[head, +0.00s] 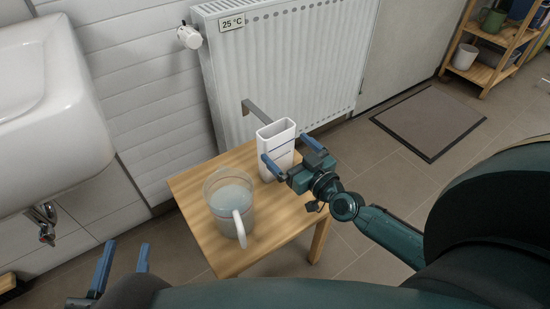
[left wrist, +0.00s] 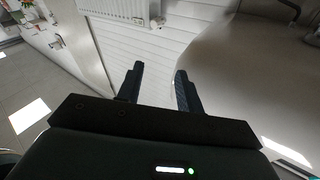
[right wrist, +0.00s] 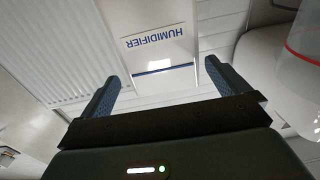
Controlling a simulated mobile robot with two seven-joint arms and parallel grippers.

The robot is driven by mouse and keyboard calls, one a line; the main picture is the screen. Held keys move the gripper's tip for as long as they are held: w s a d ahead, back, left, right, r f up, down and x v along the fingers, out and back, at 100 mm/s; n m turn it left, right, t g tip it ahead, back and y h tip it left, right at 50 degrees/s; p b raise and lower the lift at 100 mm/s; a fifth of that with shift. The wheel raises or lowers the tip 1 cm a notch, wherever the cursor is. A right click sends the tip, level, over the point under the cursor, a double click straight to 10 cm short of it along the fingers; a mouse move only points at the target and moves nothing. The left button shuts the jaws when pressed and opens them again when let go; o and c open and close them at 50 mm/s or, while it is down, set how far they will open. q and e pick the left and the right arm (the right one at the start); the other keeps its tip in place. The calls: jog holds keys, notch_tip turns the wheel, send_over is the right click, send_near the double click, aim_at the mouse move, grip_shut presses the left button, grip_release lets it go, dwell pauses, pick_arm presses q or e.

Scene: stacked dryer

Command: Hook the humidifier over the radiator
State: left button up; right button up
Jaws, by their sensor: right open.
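The white humidifier (head: 276,150) stands upright on a small wooden table, with a grey hook arm (head: 262,113) reaching from its top toward the radiator. The white ribbed radiator (head: 290,65) is on the wall behind, and it also shows in the right wrist view (right wrist: 60,55). My right gripper (head: 291,154) is open at the humidifier, one finger to either side. In the right wrist view the humidifier's labelled face (right wrist: 157,45) lies ahead between the fingertips; contact cannot be seen. My left gripper (head: 126,248) is open and empty at the lower left, away from the humidifier.
A clear jug (head: 230,200) with a white handle and cloudy liquid stands on the wooden table (head: 195,188), left of the humidifier. A white sink (head: 45,110) is at the left. A valve knob (head: 190,37) sits at the radiator's upper left. Floor at right is mostly clear.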

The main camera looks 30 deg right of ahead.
aim_at(282, 145)
jog(key=w, duration=0.2)
jog(key=w+a+b, duration=0.1)
jog(key=w, duration=0.2)
jog(key=shift+w+a+f, duration=0.1)
jog(key=shift+w+f, duration=0.05)
jog(key=shift+w, duration=0.15)
jog(key=c, duration=1.6)
jog(key=shift+r, duration=0.25)
jog(key=shift+c, duration=0.2)
